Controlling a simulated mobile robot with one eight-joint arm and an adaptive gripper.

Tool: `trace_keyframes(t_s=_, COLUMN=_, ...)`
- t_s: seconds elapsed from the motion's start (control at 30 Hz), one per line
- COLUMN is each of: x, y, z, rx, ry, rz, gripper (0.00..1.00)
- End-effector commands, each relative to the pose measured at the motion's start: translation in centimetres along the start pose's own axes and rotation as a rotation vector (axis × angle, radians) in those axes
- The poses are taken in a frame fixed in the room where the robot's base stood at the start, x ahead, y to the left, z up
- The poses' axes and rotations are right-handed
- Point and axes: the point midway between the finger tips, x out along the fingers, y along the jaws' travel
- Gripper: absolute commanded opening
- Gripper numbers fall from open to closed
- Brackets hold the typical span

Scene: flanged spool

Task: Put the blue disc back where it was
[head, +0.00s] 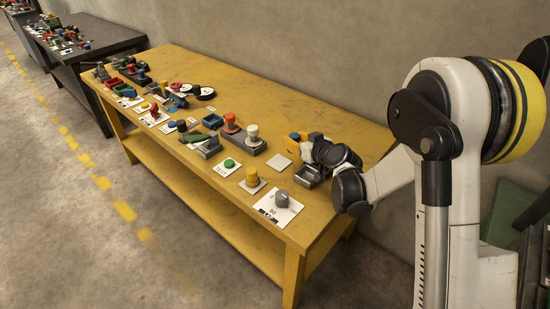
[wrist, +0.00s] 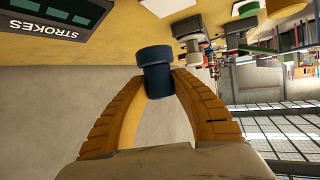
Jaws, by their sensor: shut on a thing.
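My gripper (wrist: 158,78) has two ribbed orange fingers, and they are shut on the blue disc (wrist: 155,55). The disc is a dark blue, spool-like piece with a wider band at its far end and a narrower part between the fingertips. Whether the disc touches anything is not clear.
Grey blocks with a red knob (head: 230,121) and a white knob (head: 252,133) stand left. A green button (head: 229,163), yellow cylinder (head: 252,176) and grey knob (head: 281,198) are nearer the front.

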Motion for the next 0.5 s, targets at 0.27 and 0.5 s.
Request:
trace_keyframes(t_s=0.27, x=4.4, y=-3.3, z=1.5, rx=0.0, ry=0.001, rz=0.0, gripper=0.0)
trace_keyframes(t_s=0.5, x=5.5, y=-3.6, z=3.3, rx=0.0, ry=0.0, rz=0.002, gripper=0.0)
